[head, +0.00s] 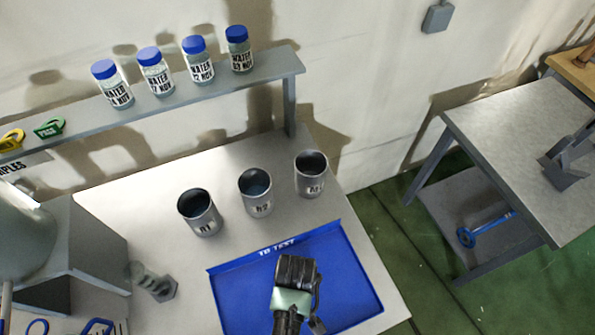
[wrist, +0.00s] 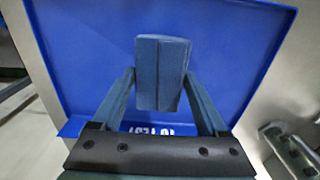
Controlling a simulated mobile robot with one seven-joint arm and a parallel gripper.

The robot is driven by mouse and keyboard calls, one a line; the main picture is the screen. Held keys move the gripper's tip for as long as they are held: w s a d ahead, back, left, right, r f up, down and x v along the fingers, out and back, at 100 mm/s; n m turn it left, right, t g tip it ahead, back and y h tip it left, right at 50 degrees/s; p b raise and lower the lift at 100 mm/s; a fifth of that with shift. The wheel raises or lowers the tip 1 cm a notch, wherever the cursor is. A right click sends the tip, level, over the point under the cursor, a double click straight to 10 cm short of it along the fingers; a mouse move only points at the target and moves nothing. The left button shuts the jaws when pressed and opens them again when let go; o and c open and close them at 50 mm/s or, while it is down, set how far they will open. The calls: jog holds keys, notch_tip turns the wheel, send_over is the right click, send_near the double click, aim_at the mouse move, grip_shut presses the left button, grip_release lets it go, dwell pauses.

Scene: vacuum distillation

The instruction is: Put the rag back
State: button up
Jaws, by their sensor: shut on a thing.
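My gripper (head: 296,272) is over the blue tray (head: 345,265) marked "TO TEST". In the wrist view the two fingertips (wrist: 161,74) are drawn together, with only a thin seam between them. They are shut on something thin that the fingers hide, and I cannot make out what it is. The tray fills most of the wrist view (wrist: 240,50) behind the fingers. I cannot tell how high the fingertips are above it. I cannot pick out a rag in either view.
Metal cups (head: 199,212), (head: 256,193) and (head: 311,174) stand behind the tray. A shelf (head: 200,90) above holds several blue-capped bottles. A grey metal piece (head: 153,282) lies left of the tray. A side table (head: 520,130) stands right, across the green floor.

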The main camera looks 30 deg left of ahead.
jog(key=shift+f, duration=1.95)
jog(key=shift+f, duration=0.1)
jog(key=o, duration=1.2)
notch_tip(320, 180, up, 12)
jog(key=shift+r, duration=0.1)
